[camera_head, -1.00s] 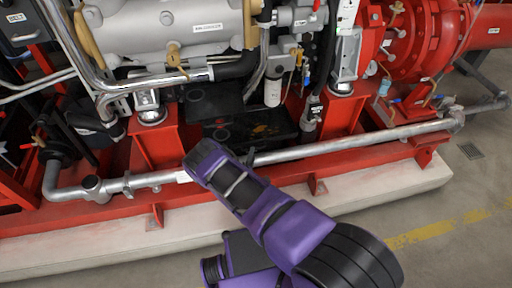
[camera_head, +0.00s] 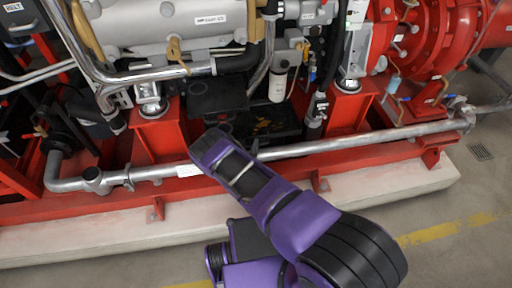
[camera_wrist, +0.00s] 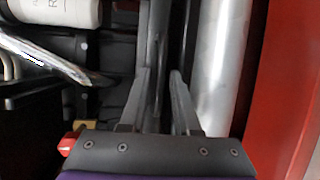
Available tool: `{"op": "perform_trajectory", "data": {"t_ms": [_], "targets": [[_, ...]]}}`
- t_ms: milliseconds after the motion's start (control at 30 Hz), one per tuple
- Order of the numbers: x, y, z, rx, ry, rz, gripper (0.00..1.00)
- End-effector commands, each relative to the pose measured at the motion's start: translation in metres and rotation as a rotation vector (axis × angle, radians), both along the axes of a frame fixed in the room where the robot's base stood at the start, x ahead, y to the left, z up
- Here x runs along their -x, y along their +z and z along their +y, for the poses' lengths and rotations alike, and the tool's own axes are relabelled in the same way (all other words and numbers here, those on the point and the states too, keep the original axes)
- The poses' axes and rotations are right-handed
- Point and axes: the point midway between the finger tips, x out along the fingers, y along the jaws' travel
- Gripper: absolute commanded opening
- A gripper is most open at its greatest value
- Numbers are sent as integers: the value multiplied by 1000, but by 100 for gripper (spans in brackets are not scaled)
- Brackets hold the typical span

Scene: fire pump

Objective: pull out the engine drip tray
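The engine drip tray (camera_head: 262,127) looks like a low black tray with dull yellow-brown patches inside, lying under the engine between the red mounts. My arm hides part of its front. My gripper's fingers are hidden in the head view, where my purple wrist reaches over the silver pipe at the tray's front. In the wrist view my gripper (camera_wrist: 160,78) has its two grey fingers apart. A narrow dark edge (camera_wrist: 158,45) runs between them, perhaps the tray's rim. Gaps seem to show beside it; contact cannot be told.
The silver pipe (camera_head: 345,142) runs along the front, close beside the fingers in the wrist view (camera_wrist: 222,60). The red frame (camera_head: 110,207) lies in front of it. A white filter cylinder (camera_head: 278,84) hangs above the tray. Red mounts (camera_head: 163,134) stand on both sides.

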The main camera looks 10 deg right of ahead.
Motion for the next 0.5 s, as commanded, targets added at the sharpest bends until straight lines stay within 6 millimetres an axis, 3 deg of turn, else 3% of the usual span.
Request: {"op": "perform_trajectory", "data": {"t_ms": [33, 133, 167, 500], "targets": [[0, 0, 0, 0, 0, 0, 19], [0, 0, 0, 0, 0, 0, 1], [0, 0, 0, 0, 0, 0, 0], [0, 0, 0, 0, 0, 0, 0]]}}
